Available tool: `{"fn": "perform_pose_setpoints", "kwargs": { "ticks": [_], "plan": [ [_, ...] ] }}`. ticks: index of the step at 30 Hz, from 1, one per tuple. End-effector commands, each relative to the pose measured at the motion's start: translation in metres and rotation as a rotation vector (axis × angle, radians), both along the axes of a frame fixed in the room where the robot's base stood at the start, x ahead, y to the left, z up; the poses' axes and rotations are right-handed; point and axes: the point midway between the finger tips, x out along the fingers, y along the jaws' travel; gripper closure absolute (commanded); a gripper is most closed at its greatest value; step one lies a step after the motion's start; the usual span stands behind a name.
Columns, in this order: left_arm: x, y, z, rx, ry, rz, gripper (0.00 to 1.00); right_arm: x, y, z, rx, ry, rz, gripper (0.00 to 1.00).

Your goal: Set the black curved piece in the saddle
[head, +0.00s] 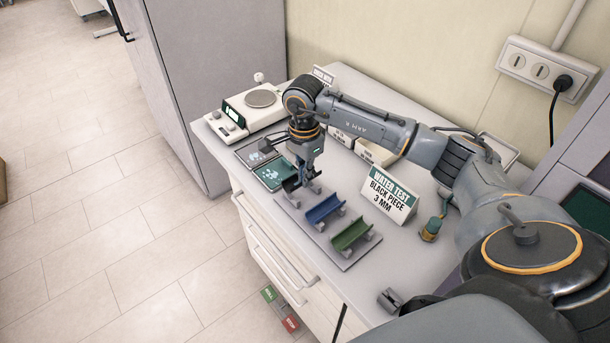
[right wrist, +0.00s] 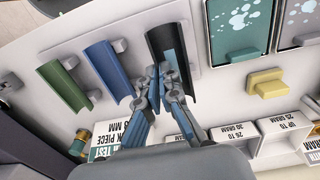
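The black curved piece (right wrist: 178,75) is an open trough at one end of a grey rack plate (head: 349,264). In the head view the black curved piece (head: 291,184) is partly hidden by my right gripper (head: 310,184). In the right wrist view the fingertips of my right gripper (right wrist: 160,75) are close together at the near side wall of the piece. I cannot tell whether they clasp that wall or whether the piece is lifted. A small grey notched block (head: 389,299) stands near the table's front edge; I cannot tell whether it is the saddle. My left gripper is not in view.
A blue trough (head: 325,208) and a green trough (head: 351,233) sit beside the black one. A water test sign (head: 388,193) stands behind them, with a small brass and green object (head: 431,229) nearby. A scale (head: 240,115) and a green tray (head: 272,174) lie at the far end.

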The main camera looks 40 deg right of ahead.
Motion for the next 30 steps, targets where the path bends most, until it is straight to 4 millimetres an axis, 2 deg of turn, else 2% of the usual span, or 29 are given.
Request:
{"fn": "perform_pose_setpoints", "kwargs": {
  "ticks": [30],
  "plan": [
    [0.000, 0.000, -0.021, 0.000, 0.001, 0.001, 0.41, 0.000, 0.000, -0.022, 0.000, 0.000, 0.000, 1.00]
  ]
}}
